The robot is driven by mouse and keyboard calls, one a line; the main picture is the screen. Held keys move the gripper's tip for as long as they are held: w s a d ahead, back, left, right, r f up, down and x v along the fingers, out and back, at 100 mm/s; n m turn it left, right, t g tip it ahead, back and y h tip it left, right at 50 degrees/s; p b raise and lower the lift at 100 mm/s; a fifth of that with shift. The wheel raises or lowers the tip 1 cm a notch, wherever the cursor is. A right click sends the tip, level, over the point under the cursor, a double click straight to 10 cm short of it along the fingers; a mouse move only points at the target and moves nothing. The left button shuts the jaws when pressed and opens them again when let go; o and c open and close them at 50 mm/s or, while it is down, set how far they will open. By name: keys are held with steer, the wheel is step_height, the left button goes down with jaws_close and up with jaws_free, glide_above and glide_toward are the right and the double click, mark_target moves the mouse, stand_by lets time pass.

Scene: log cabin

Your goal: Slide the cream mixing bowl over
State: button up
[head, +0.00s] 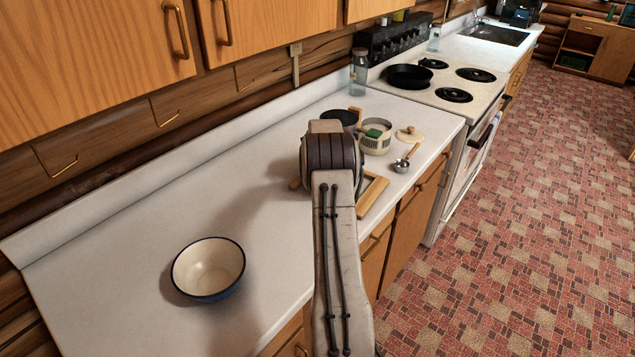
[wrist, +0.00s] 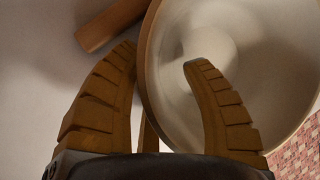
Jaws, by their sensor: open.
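In the wrist view a round, pale cream bowl (wrist: 265,75) with a tan rim fills the right side. My gripper (wrist: 160,55) is open, its left finger outside the near rim and its right finger over the bowl's inside. I cannot tell whether either finger touches it. In the head view my arm hides this bowl and my fingers. Another bowl (head: 208,268), cream inside with a dark blue rim and outside, stands upright at the front left of the counter, well apart from my gripper.
A wooden piece (wrist: 112,24) lies beside the pale bowl. A wooden frame-like piece (head: 371,194), a cream pot (head: 375,142) and a measuring scoop (head: 401,165) lie right of my arm. A glass jar (head: 359,75) stands behind. The left counter (head: 110,245) is largely clear.

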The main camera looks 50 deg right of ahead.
steer(key=shift+c, duration=0.3)
jaws_close()
steer(key=shift+c, duration=0.4)
jaws_free()
